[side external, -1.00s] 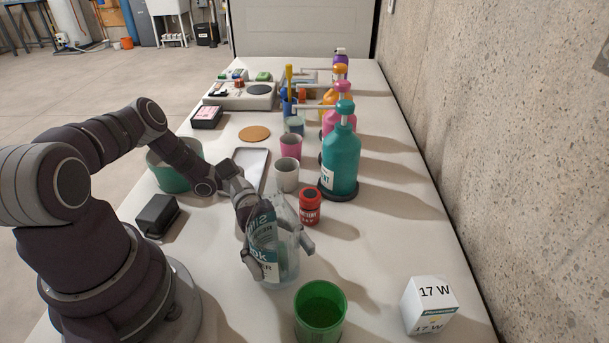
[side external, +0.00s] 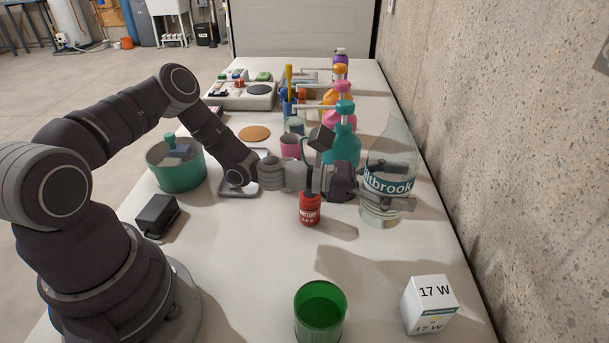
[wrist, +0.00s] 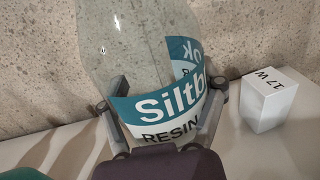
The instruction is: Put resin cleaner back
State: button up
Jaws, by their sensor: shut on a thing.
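The resin cleaner is a clear bottle (side external: 391,150) with a teal and white label, on the right side of the table near the concrete wall. My gripper (side external: 388,184) is shut around its lower body, and the bottle stands upright in the grasp. In the wrist view the bottle (wrist: 130,60) fills the middle, its label reading "Siltb" and "RESIN", with a finger of my gripper (wrist: 165,115) on either side. I cannot tell whether its base touches the table.
A teal pump bottle (side external: 342,147) stands just left of the held bottle, with more pump bottles behind. A red jar (side external: 310,209) stands below my wrist. A green cup (side external: 320,312) and a white "17 W" box (side external: 430,305) are in front. Table between them is clear.

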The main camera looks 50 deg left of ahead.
jog(key=shift+w+r+n+t+y, duration=0.45)
jog(key=shift+w+n+t+y, duration=0.25)
jog(key=shift+w+t+y, duration=0.1)
notch_tip(320, 180, down, 8)
jog(key=shift+w+a+r, duration=0.1)
jog(key=shift+a, duration=0.05)
jog(key=shift+f, duration=0.2)
jog(key=o, duration=1.2)
jog(key=shift+r, duration=0.1)
